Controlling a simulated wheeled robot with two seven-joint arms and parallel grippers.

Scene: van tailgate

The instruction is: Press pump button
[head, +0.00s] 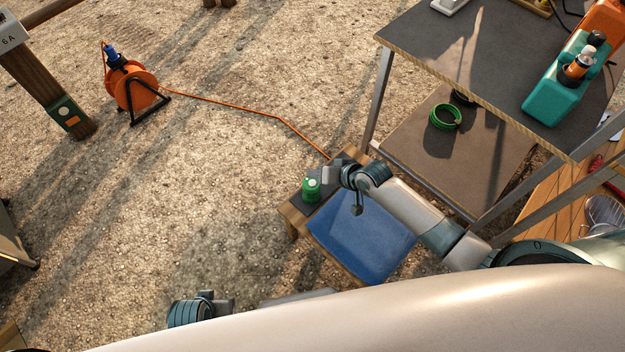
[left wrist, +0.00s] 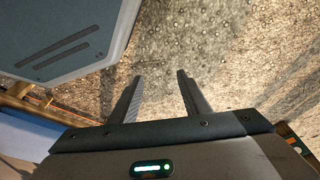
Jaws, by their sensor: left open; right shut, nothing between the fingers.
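A small green round item with a pale top (head: 311,184), possibly the pump button, stands on the dark end of a low wooden bench. No label is readable on it. My right gripper (head: 357,209) is shut and empty, over the bench's blue surface (head: 375,245), to the right of the green item and apart from it. My right wrist hides part of the bench's back edge. My left gripper (left wrist: 158,82) is open and empty over gravel in the left wrist view. In the head view, only part of my left arm shows at the bottom edge.
A table (head: 440,50) stands at the upper right, with a teal case (head: 550,108) on it and a green ring (head: 437,121) on its lower shelf. An orange cable reel (head: 143,92) trails its cable to the bench. A post carries a green switch plate (head: 58,105).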

